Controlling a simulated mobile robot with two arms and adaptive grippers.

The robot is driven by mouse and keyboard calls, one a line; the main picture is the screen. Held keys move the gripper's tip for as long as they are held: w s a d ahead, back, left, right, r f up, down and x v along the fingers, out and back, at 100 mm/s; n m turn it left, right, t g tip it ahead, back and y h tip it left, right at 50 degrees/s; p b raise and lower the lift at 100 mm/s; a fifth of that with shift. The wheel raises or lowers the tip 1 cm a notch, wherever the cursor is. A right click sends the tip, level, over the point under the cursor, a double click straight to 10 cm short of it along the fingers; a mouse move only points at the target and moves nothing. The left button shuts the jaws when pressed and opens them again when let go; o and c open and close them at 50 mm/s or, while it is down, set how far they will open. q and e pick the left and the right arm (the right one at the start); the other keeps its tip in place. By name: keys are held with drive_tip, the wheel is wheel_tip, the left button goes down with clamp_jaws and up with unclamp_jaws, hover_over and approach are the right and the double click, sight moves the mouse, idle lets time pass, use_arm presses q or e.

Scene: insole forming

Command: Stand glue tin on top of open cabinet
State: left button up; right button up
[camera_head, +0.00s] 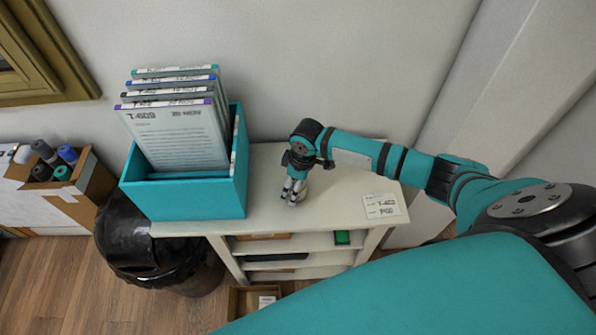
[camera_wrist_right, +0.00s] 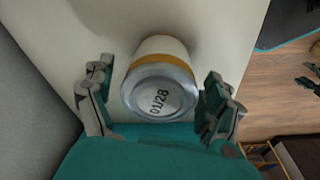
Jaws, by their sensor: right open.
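My left gripper is not in view.
A teal box (camera_head: 190,198) of upright folders stands on the cabinet's left end. A white label card (camera_head: 384,206) lies at the right end. The shelves below hold a few items. A black bag (camera_head: 150,250) and a carton (camera_head: 75,200) stand left. The wall closes the back.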

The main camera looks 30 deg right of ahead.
drive_tip(key=r, duration=0.6)
drive_tip(key=s+d+r, duration=0.1)
drive_tip(key=r, duration=0.3)
drive_tip(key=shift+s+r, duration=0.1)
